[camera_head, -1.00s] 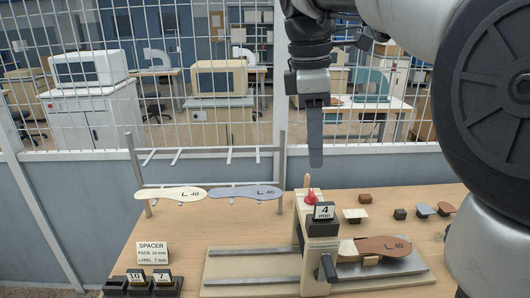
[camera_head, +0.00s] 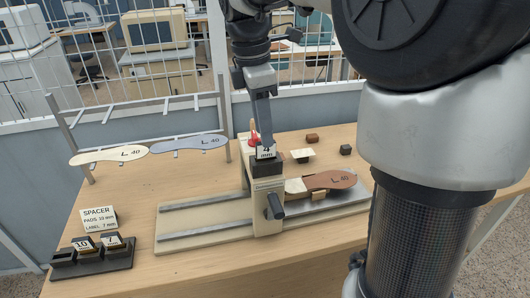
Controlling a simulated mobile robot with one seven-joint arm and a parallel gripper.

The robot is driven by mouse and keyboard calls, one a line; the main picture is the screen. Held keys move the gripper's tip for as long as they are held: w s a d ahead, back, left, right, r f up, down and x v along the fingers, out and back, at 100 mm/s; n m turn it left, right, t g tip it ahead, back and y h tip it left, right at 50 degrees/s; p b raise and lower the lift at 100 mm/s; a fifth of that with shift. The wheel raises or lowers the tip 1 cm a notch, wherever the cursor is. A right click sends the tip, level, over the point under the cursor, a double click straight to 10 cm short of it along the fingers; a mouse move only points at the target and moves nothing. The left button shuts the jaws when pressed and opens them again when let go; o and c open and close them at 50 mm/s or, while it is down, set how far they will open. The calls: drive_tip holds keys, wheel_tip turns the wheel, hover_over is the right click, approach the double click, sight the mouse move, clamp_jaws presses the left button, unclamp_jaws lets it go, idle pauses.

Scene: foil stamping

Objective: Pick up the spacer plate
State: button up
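A spacer plate marked 4 mm (camera_head: 266,152) sits on top of the stamping press (camera_head: 266,185). My gripper (camera_head: 264,138) points down, with its fingertips at the plate's upper edge as seen here. I see the gripper edge-on, so I cannot tell whether it is open or touches the plate. Two more spacer plates, marked 10 (camera_head: 83,244) and 7 (camera_head: 111,241), stand in a black holder (camera_head: 120,262) at the front left; its leftmost slot looks empty. A card (camera_head: 98,218) behind it reads SPACER, pads 10 mm, label 7 mm.
A brown insole (camera_head: 330,180) lies at the press's right side. A rack with a cream insole (camera_head: 105,155) and a grey-blue insole (camera_head: 190,143) is at the back left. Small blocks (camera_head: 312,138) lie behind the press.

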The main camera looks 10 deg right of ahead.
drive_tip(key=f, duration=0.4)
drive_tip(key=shift+d+f, duration=0.3)
drive_tip(key=shift+f, duration=0.05)
clamp_jaws()
drive_tip(key=shift+r, duration=0.1)
wheel_tip(320, 180, up, 10)
drive_tip(key=shift+f+p, duration=0.1)
drive_tip(key=shift+p, duration=0.3)
